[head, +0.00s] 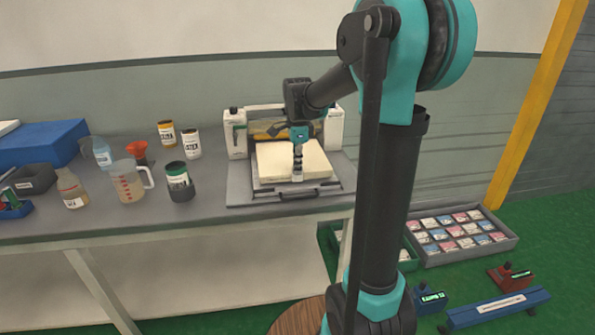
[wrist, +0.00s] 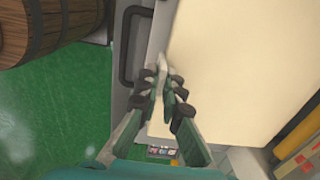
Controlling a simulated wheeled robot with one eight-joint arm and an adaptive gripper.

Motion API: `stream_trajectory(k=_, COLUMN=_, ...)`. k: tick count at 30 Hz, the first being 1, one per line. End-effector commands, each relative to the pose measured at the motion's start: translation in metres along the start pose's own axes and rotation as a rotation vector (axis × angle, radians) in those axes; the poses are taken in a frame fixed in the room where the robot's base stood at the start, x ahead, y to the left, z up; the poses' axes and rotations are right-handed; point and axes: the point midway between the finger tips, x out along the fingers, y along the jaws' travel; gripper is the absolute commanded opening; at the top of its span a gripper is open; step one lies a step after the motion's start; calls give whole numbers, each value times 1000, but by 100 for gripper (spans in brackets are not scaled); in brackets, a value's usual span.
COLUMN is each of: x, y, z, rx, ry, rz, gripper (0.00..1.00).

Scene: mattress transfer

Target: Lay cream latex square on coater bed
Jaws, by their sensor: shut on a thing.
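The cream latex square (head: 285,158) lies flat-looking over the grey bed (head: 258,186) of the coater on the bench. It looks thick, and whether it touches the bed all over I cannot tell. My gripper (head: 297,178) is at the square's front edge, pointing down. In the wrist view, my gripper (wrist: 163,85) has its fingers closed together on the near edge of the cream square (wrist: 235,60). The bed's pale rim and the dark front handle (wrist: 128,45) show beside it. The square's far edge is partly hidden by the arm in the head view.
The coater's white end posts (head: 235,135) stand behind the bed. A dark cup (head: 180,182), a measuring jug (head: 128,182) and several bottles stand to the left on the bench. A wooden barrel (wrist: 45,30) is in front of the bench.

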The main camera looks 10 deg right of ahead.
Motion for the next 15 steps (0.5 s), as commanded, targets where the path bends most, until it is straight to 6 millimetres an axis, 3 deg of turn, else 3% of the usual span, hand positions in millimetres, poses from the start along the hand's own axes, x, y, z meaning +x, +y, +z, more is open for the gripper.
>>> stream_trajectory(k=4, x=14, y=0, z=0, rx=0, ry=0, rz=0, gripper=0)
stream_trajectory(k=15, x=18, y=0, z=0, rx=0, ry=0, rz=0, gripper=0)
